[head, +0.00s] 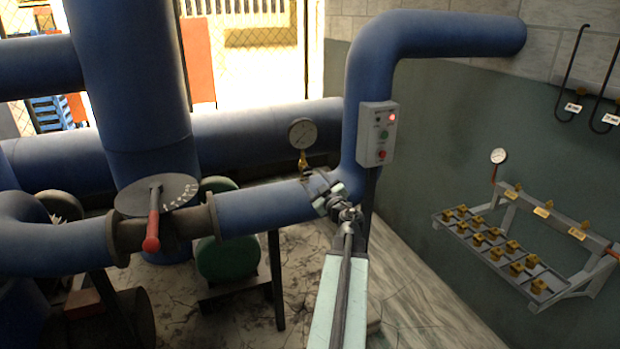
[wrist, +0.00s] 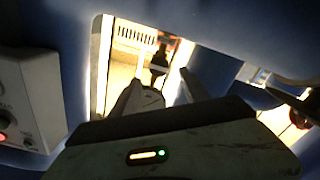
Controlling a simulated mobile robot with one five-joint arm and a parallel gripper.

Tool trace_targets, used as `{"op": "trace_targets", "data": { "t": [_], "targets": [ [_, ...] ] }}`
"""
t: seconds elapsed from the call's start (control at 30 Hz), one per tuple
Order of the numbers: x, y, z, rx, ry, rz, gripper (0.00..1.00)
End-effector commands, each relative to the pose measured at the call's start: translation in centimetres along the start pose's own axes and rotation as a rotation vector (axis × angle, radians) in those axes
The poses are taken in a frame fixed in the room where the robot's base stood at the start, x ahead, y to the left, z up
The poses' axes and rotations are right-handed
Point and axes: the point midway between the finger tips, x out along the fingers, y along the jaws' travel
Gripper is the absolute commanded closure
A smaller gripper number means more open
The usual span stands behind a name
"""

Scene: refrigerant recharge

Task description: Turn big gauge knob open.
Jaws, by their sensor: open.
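My gripper (head: 320,188) is just below and right of this knob, near the pipe's bend. In the wrist view my gripper (wrist: 162,88) is open, its two fingers apart. A dark, backlit thing (wrist: 159,60) shows beyond the fingertips, apart from them; I cannot tell whether it is the gauge's knob.
A control box (head: 378,134) with a lit red light is fixed on the upright pipe, close right of my gripper. A graduated disc (head: 160,190) with a red handle (head: 152,232) sits on the pipe at left. A rack (head: 528,248) of yellow locks hangs on the right wall.

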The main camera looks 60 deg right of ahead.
Motion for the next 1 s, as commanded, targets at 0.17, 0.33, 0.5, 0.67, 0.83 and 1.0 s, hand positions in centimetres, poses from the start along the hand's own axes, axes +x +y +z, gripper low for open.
{"op": "trace_targets", "data": {
  "t": [0.17, 0.33, 0.5, 0.67, 0.83, 1.0],
  "targets": [
    [2.4, 0.2, 0.1, 0.0, 0.0, 0.001, 0.46],
    [4.4, 0.3, 0.2, 0.0, -0.001, 0.003, 0.46],
    [6.4, 0.3, 0.2, 0.0, -0.001, 0.002, 0.46],
    [6.0, 0.2, 0.1, 0.0, -0.002, 0.003, 0.91],
    [5.9, 0.2, 0.1, -0.011, -0.002, 0.003, 1.0],
    [5.9, 0.2, 0.1, -0.251, -0.002, 0.002, 1.0]
  ]
}}
